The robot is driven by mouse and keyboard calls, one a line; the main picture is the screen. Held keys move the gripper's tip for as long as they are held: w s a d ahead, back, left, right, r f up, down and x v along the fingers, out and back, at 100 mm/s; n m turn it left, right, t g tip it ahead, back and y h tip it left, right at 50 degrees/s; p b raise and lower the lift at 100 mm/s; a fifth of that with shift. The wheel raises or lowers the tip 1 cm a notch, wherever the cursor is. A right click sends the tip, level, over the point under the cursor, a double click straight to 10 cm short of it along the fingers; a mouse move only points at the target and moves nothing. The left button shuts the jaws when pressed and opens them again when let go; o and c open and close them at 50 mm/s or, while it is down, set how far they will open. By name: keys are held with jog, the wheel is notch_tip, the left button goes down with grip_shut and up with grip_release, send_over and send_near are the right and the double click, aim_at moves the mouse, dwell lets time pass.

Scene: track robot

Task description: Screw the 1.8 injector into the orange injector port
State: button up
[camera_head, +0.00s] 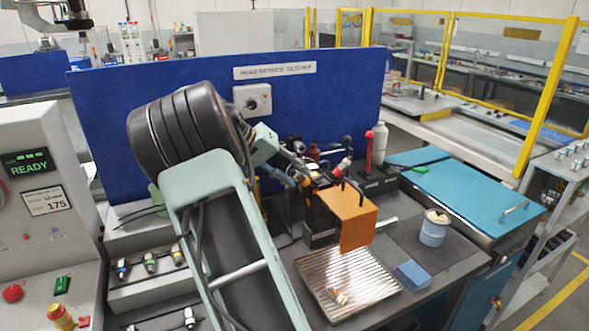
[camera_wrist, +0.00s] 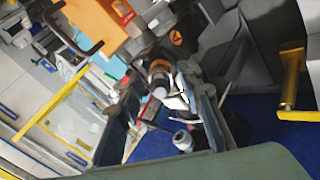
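The orange block (camera_head: 345,215) stands on the bench behind the ridged tray; its orange side also shows at the top of the wrist view (camera_wrist: 97,25). My gripper (camera_head: 292,172) is just left of the block's upper part. In the wrist view my gripper's two dark fingers (camera_wrist: 162,88) stand apart, with a grey ringed cylinder and a pale metal piece (camera_wrist: 177,101) between or beyond them. I cannot tell whether they grip it. The port opening is not clear. Several injectors (camera_head: 150,262) lie on the left rack; I cannot read which is 1.8.
The ridged metal tray (camera_head: 370,281) holds a small brass-coloured part (camera_head: 338,297). A blue cloth (camera_head: 412,273) and a white-and-blue can (camera_head: 433,234) are to the right. The blue panel (camera_head: 330,85) closes the back.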

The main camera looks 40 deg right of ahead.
jog(key=shift+r+n+p, duration=0.15)
jog(key=shift+n+p, duration=1.6)
jog(key=shift+n, duration=0.15)
jog(key=shift+n+p, duration=0.3)
jog(key=shift+n, duration=0.2)
grip_shut()
jog(key=shift+f+b, duration=0.25)
jog(key=shift+b, duration=0.2)
